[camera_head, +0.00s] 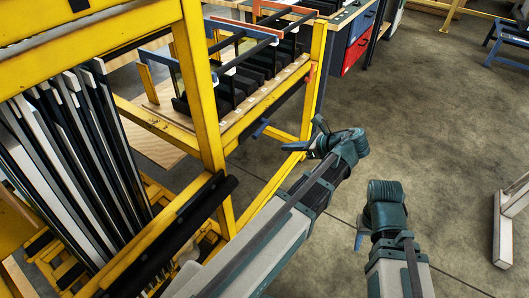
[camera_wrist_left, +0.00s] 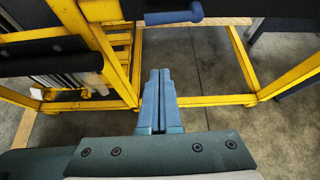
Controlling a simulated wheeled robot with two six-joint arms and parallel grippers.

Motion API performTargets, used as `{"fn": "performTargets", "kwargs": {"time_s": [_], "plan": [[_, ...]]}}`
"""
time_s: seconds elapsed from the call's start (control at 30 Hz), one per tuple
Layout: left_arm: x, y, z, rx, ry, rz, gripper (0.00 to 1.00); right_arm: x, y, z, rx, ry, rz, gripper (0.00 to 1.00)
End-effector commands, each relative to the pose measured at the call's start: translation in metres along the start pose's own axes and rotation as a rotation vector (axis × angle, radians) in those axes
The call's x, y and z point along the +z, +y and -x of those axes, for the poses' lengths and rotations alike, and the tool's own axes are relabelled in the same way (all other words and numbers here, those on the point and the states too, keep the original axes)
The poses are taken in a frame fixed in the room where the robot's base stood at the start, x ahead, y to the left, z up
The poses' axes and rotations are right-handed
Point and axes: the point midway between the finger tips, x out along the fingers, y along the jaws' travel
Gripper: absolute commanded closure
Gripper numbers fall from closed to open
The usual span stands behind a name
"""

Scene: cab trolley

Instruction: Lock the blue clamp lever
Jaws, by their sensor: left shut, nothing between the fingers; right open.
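The blue clamp lever (camera_head: 261,128) sticks out from the front lower rail of the yellow trolley. In the left wrist view it lies across the top (camera_wrist_left: 173,15), with a rounded knob at its right end. My left gripper (camera_head: 287,147) is to the right of the lever and a little lower in the head view, apart from it. In the left wrist view its two blue fingers (camera_wrist_left: 159,72) are shut together with nothing between them, and point below the lever. My right gripper (camera_head: 360,238) is low in the head view, away from the trolley; it is open and partly hidden by its wrist.
The yellow trolley frame (camera_head: 206,90) has a wooden shelf edge with dark slotted holders above the lever. A rack of upright panels (camera_head: 75,150) stands at the left. A red and blue cabinet (camera_head: 356,52) is behind.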

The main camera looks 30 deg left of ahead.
Motion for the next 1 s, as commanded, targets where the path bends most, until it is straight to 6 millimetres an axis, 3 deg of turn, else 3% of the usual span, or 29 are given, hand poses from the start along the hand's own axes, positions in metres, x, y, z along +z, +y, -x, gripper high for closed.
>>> {"fn": "performTargets", "kwargs": {"time_s": [0.1, 0.57, 1.0], "plan": [[-0.004, -0.002, -0.007, 0.001, -0.019, -0.027, 1.00, -0.001, -0.001, -0.011, 0.000, 0.000, 0.000, 0.54], [-0.004, -0.002, -0.011, 0.002, -0.023, -0.032, 1.00, -0.001, -0.001, -0.013, 0.000, 0.000, 0.000, 0.54], [-0.005, -0.001, -0.086, 0.004, -0.022, -0.030, 1.00, -0.004, -0.006, -0.053, -0.003, 0.002, 0.007, 0.54]]}}
